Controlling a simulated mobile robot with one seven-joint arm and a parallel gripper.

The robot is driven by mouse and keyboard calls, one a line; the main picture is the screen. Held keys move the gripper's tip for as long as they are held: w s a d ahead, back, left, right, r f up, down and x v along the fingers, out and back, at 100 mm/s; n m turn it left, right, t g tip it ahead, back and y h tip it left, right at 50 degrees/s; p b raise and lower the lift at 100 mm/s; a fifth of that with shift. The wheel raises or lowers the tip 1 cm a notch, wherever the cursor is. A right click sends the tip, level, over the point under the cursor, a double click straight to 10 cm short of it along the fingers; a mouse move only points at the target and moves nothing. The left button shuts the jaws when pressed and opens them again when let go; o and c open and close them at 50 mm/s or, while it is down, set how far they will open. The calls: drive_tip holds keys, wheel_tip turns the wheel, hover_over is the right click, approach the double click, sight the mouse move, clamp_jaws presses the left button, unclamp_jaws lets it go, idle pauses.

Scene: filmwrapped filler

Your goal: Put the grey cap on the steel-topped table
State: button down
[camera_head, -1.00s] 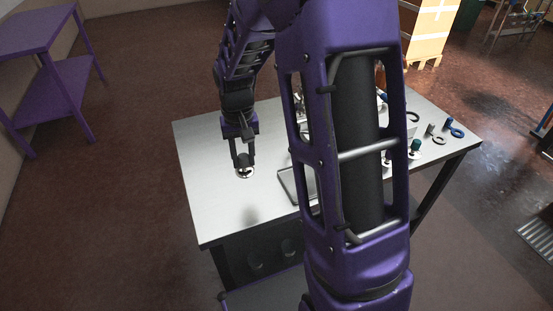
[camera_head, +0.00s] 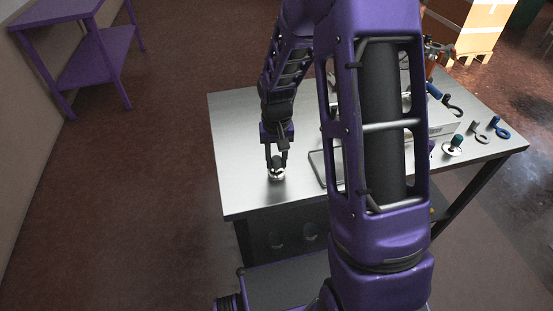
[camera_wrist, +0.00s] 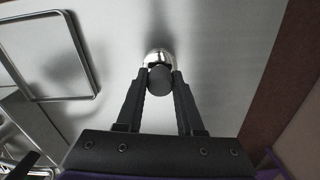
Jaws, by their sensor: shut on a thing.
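The grey cap has a dark grey round knob (camera_wrist: 160,78) over a shiny metal disc, which also shows in the head view (camera_head: 277,175). My gripper (camera_head: 276,162) points down with its fingers closed on the knob; both fingers (camera_wrist: 159,84) show in the wrist view. The steel-topped table (camera_head: 240,125) is directly below, and the cap is over its left part, inside the edges. The disc is very low over the top or touching it; I cannot tell which. My arm hides the middle of the table.
A shallow metal-rimmed tray (camera_wrist: 50,55) lies beside the cap, to its right in the head view (camera_head: 318,168). A green-knobbed disc (camera_head: 454,146) and blue and dark ring-ended pieces stand at the table's right. The top left of the cap is clear. A purple shelf (camera_head: 85,50) stands far left.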

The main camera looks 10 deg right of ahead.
sight(276, 158)
drive_tip(key=c, duration=0.5)
unclamp_jaws()
drive_tip(key=shift+f, duration=0.1)
drive_tip(key=shift+c, duration=0.2)
wheel_tip(276, 158, up, 12)
drive_tip(key=p, duration=0.2)
drive_tip(key=shift+r, duration=0.2)
